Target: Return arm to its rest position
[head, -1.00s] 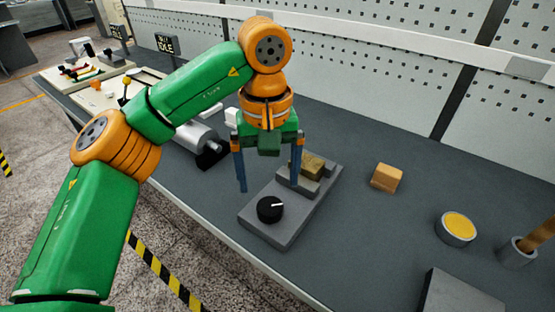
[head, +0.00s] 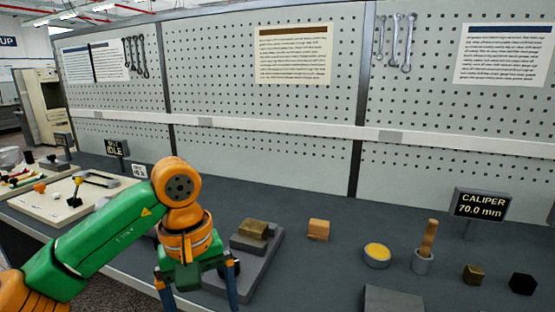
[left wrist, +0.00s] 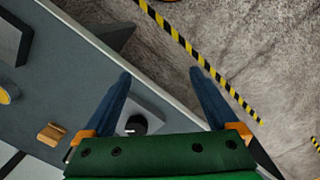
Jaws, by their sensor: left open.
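My left gripper (head: 198,294) is open and empty, at the lower left of the head view. In the left wrist view its two blue fingers (left wrist: 159,74) stand apart, with the bench edge and floor behind them. The grey fixture (head: 270,262) is just right of the gripper in the head view, with a brass-coloured block (head: 253,229) on it. Its black knob (left wrist: 136,124) shows beside a finger in the left wrist view. My right gripper is not in view.
A pegboard wall (head: 270,100) rises behind. Striped floor tape (left wrist: 200,62) runs beyond the bench edge.

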